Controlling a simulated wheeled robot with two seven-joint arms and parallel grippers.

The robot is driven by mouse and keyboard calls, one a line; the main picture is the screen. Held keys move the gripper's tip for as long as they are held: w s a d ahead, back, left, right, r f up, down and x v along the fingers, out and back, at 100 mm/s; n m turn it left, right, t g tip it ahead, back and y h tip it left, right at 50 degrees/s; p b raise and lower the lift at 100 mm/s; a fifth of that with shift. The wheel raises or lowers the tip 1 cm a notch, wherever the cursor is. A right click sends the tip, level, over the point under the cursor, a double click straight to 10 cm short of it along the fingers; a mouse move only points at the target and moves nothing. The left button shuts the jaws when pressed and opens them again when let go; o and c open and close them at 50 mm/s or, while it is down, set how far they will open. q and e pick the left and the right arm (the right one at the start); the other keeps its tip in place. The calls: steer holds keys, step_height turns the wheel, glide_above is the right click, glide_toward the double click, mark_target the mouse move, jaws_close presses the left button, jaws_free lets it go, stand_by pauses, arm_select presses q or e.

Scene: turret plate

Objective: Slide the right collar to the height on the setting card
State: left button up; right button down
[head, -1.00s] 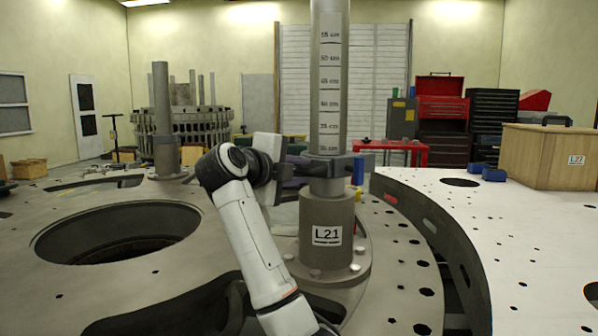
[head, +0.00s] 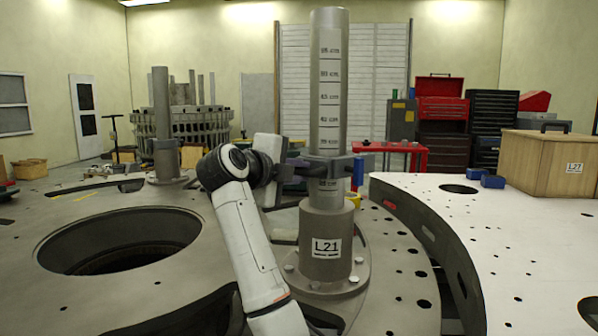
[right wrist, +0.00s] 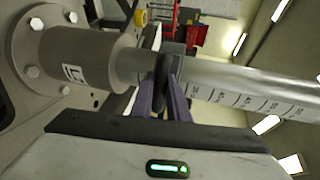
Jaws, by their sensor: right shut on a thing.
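The upright grey post (head: 328,90) with a centimetre scale rises from a bolted base sleeve labelled L21 (head: 326,247). The right collar (head: 330,166) is around the post, above the sleeve, with bare post and part of a scale mark showing below it. The 35 cm mark appears just above it; small figures are blurred. My right gripper (head: 298,168) reaches in from the left and is shut on the collar. In the right wrist view my gripper (right wrist: 168,88) has its purple-grey fingers at the collar, which they partly hide. My left gripper and a readable setting card are not in view.
A second post (head: 161,100) with a low collar stands at the left behind a large round opening (head: 120,240). A curved white plate (head: 530,225) lies at the right, bearing a wooden box (head: 545,160) labelled L27 and small blue blocks (head: 492,181).

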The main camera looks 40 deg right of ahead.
step_height(320, 180, up, 2)
steer(key=shift+r+p, duration=0.1)
steer(key=shift+p, duration=0.25)
steer(key=c, duration=2)
jaws_free()
steer(key=shift+f, duration=0.2)
steer(key=shift+a, duration=0.35)
steer(key=b+v, duration=0.1)
steer(key=v, duration=0.8)
steer(key=shift+s+a+r, duration=0.2)
steer(key=shift+a, duration=0.1)
